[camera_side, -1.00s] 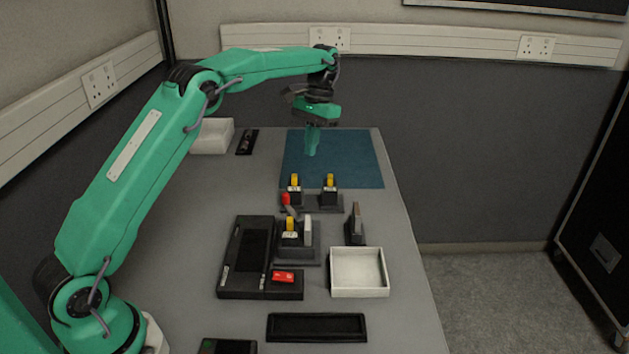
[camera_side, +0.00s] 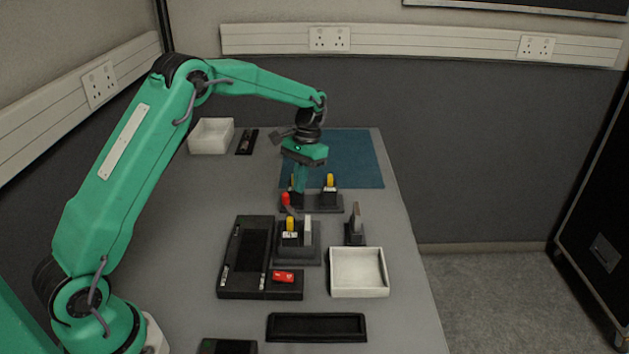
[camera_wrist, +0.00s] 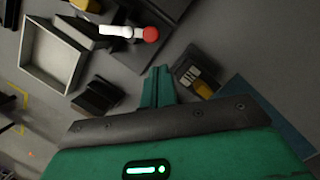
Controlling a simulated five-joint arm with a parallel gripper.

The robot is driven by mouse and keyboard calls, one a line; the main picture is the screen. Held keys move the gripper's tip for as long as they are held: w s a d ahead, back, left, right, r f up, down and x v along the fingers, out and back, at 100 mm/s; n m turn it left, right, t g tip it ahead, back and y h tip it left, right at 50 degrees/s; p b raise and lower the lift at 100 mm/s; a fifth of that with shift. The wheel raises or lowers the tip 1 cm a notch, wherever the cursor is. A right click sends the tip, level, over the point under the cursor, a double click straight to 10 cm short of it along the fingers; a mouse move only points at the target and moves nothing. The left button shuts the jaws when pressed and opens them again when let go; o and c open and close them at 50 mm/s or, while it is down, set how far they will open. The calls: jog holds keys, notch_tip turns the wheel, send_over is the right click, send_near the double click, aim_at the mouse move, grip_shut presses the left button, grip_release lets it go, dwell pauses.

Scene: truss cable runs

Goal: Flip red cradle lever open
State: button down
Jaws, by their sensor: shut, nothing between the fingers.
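The red cradle lever (camera_side: 286,199) shows in the side view as a red-tipped grey lever, tilted up and left above a dark cradle block (camera_side: 297,254). In the wrist view the lever's red knob (camera_wrist: 150,34) ends a pale bar near the top. My gripper (camera_side: 298,188) is shut and empty, pointing down just behind the red knob in the side view. In the wrist view its fingertips (camera_wrist: 159,72) are together below the knob, with a visible gap to it. My fingers partly hide the left yellow-topped block behind the lever.
A yellow-topped block (camera_side: 330,184) stands to the right of my gripper. A white tray (camera_side: 333,290), a grey upright clip (camera_side: 356,222) and a black device (camera_side: 228,288) with a red piece (camera_side: 283,277) surround the cradle. The blue mat (camera_side: 355,155) behind is clear.

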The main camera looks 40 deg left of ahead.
jog(key=shift+s, duration=0.95)
jog(key=shift+d, duration=0.1)
jog(key=shift+s+a+n, duration=0.15)
jog(key=shift+n, duration=0.6)
jog(key=shift+s+a+n, duration=0.1)
jog(key=shift+s+n, duration=0.05)
jog(key=shift+n, duration=0.6)
jog(key=shift+s+a, duration=0.25)
jog(key=shift+s, duration=0.05)
jog(key=s, duration=0.1)
jog(key=s+n, duration=0.1)
jog(key=shift+s+a, duration=0.3)
jog(key=shift+a, duration=0.1)
jog(key=shift+w+d, duration=0.2)
jog(key=shift+w+d, duration=0.3)
jog(key=shift+d, duration=0.05)
